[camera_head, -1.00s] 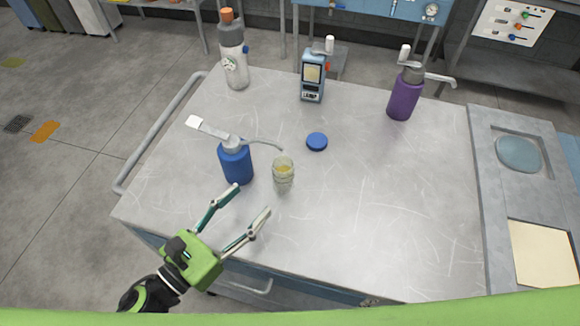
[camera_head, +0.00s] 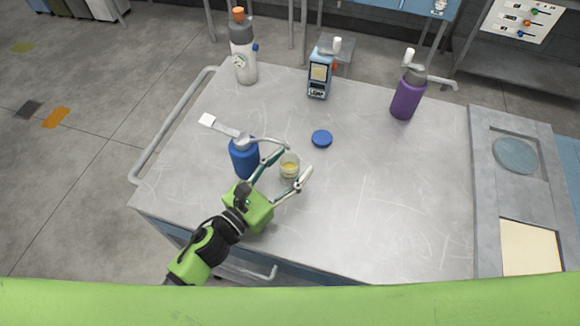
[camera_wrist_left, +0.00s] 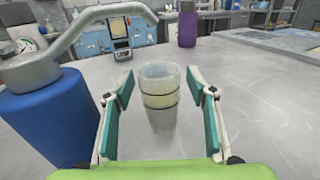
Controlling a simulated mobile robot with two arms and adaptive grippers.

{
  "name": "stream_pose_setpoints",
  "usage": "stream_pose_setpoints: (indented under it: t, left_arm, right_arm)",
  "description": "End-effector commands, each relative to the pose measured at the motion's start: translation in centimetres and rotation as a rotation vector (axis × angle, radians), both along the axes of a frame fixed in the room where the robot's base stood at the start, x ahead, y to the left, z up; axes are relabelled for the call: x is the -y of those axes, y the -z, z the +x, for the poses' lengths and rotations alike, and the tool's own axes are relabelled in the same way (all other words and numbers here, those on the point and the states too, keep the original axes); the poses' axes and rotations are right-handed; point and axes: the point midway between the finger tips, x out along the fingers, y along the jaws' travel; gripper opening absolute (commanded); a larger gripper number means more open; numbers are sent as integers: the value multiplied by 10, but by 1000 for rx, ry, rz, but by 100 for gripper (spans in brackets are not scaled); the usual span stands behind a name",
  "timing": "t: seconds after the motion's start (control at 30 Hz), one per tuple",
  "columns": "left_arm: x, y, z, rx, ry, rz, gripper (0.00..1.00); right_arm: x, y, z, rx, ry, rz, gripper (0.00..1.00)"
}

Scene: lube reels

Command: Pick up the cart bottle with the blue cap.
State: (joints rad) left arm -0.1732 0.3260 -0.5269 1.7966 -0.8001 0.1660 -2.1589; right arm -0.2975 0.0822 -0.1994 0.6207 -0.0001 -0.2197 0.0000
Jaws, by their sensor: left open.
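A small clear jar (camera_head: 289,168) with yellow contents stands upright on the cart top. My left gripper (camera_head: 294,161) is open, with one finger on either side of the jar. In the left wrist view the jar (camera_wrist_left: 159,98) stands between the two fingers, with gaps on both sides. A loose blue cap (camera_head: 322,139) lies flat just beyond the jar. My right gripper is not in view.
A white-grey bottle with an orange top (camera_head: 244,62), a blue handheld device (camera_head: 319,76) and a purple pump bottle (camera_head: 406,97) stand along the back of the cart (camera_head: 400,200). The blue bottle's spout reaches over near the gripper.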

Motion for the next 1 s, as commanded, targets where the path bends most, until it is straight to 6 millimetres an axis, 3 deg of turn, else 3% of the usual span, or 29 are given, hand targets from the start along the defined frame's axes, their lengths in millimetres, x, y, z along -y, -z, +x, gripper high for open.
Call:
stream_pose_setpoints:
  t: [0.23, 0.4, 0.77, 1.0]
  left_arm:
    - [1, 1, 1, 0, 0, 1, 49]
    - [1, 1, 1, 0, 0, 1, 8]
    - [0, -1, 1, 1, 0, 2, 8]
    - [0, -22, 1, 5, 2, 3, 8]
  right_arm:
    - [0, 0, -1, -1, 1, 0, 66]
    - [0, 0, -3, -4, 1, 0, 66]
    - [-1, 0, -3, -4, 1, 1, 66]
    - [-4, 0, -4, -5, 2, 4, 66]
